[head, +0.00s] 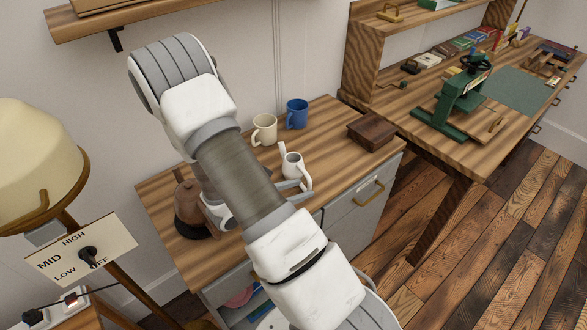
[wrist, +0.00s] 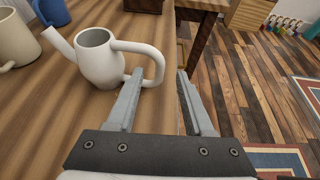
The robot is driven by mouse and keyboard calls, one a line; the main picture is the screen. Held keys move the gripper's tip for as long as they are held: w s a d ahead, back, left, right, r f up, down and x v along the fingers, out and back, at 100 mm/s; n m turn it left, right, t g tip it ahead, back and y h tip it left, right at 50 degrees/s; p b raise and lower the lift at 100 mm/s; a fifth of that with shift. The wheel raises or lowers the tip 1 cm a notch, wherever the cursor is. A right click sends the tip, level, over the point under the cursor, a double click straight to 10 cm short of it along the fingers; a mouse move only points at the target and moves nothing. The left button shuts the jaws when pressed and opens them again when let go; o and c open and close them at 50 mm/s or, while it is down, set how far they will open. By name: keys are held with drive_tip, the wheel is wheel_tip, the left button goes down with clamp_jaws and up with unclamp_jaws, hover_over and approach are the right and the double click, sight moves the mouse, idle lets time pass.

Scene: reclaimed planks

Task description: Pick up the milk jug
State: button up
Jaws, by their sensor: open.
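The milk jug (head: 292,166) is white, with a long spout and a loop handle. It stands upright on the wooden top of the cabinet. In the wrist view the jug (wrist: 98,62) is at upper left, its spout pointing left and its handle pointing right. My gripper (wrist: 160,75) is open and empty. The handle's outer end shows between the two fingertips, and the left fingertip overlaps the handle's lower part. I cannot tell whether they touch. In the head view my gripper (head: 293,189) is beside the jug, partly hidden by my arm.
A cream mug (head: 264,130) and a blue mug (head: 297,114) stand behind the jug. A dark wooden box (head: 372,131) is to the right. A brown kettle-like pot (head: 188,205) is at left, partly behind my arm. A workbench (head: 400,112) with a green press stands further right.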

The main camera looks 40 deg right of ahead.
drive_tip(key=x, duration=0.7)
drive_tip(key=shift+d+f, duration=0.1)
drive_tip(key=shift+d, duration=0.15)
drive_tip(key=shift+c, duration=0.2)
clamp_jaws()
idle(1.0)
